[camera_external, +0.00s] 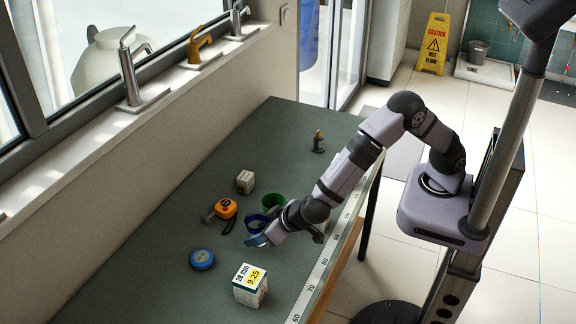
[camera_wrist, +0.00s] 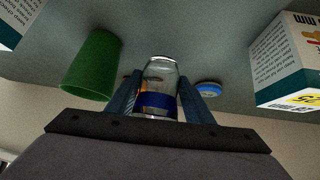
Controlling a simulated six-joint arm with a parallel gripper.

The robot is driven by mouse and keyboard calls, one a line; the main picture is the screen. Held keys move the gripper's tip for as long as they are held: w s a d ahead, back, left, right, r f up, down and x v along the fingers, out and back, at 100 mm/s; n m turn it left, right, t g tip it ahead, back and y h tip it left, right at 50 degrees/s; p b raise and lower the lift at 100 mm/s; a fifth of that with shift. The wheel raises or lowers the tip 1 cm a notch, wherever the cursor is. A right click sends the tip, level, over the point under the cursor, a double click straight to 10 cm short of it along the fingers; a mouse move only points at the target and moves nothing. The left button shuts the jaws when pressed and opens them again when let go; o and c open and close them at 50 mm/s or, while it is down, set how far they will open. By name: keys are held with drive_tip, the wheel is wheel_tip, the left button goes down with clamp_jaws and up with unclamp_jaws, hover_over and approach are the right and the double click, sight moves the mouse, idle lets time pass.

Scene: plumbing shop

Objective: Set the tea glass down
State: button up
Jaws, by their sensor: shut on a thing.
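The tea glass is clear with a blue band, and it shows in the wrist view (camera_wrist: 160,76) between my two fingers. My gripper (camera_wrist: 160,100) is shut on it. In the external view the glass (camera_external: 256,222) is partly covered by my gripper (camera_external: 262,234), low over the green table (camera_external: 150,262). The glass is close to the table top; I cannot tell whether its base touches. A green cup (camera_external: 273,202) stands right beside it, and also shows in the wrist view (camera_wrist: 91,66).
A white box with a yellow label (camera_external: 250,285) stands near the front. A blue round tape (camera_external: 202,259), an orange tape measure (camera_external: 226,208), a small white box (camera_external: 245,181) and a small grey-orange fitting (camera_external: 319,141) are spread around. The left front of the table is free.

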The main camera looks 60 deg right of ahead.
drive_tip(key=shift+f, duration=1.4)
drive_tip(key=shift+f, duration=0.15)
drive_tip(key=o, duration=1.2)
drive_tip(key=shift+c, duration=0.2)
drive_tip(key=shift+r+p, duration=0.2)
drive_tip(key=shift+p, duration=0.1)
drive_tip(key=b+v, duration=0.3)
drive_tip(key=v, duration=0.9)
